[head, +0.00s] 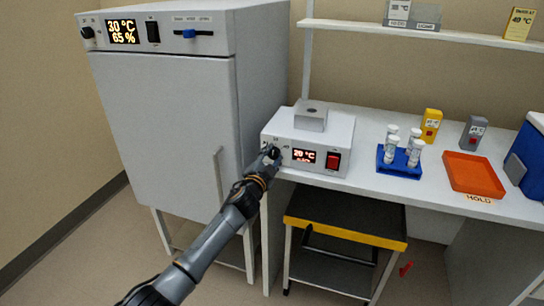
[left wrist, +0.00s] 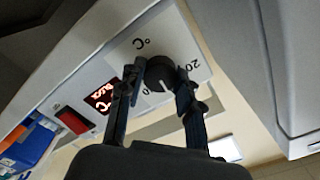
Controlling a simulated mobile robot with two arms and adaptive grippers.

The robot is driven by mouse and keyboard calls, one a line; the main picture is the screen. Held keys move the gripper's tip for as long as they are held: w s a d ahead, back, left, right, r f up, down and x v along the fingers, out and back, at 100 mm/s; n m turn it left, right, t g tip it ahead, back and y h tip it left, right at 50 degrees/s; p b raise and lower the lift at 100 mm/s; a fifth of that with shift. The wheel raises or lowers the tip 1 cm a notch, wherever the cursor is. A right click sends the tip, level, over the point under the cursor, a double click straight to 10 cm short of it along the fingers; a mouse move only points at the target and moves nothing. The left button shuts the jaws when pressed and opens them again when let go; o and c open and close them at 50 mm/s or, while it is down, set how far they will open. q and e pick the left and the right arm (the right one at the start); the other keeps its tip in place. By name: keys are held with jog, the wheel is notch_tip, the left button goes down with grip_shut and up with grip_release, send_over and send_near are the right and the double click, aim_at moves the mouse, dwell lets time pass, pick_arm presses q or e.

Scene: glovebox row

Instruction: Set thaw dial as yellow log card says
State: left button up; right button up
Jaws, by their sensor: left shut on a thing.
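The thaw dial is a black knob on the front of a white heating block (head: 335,128). The yellow log card (head: 519,23) stands on the shelf at upper right and appears to read 40 °C. My right gripper is out of view.
A tall grey cabinet (head: 165,120) with its own display and knob stands left of the bench. A red switch (head: 333,161) is beside the block's display. Further right are a blue tube rack (head: 396,166), an orange tray (head: 472,173) and a blue box (head: 529,150).

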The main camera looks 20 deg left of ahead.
pick_arm(q)
jog(key=m, duration=0.5)
jog(key=shift+m, duration=0.3)
jog(key=m+p, duration=0.1)
jog(key=m, duration=0.4)
jog(key=shift+f, duration=0.1)
dwell(0.3)
jog(key=o, duration=1.1)
jog(key=shift+o, duration=0.2)
jog(key=shift+s, duration=0.1)
jog(key=s, duration=1.1)
jog(key=shift+s+a, duration=0.15)
jog(key=shift+s, duration=0.25)
jog(key=shift+f, duration=0.1)
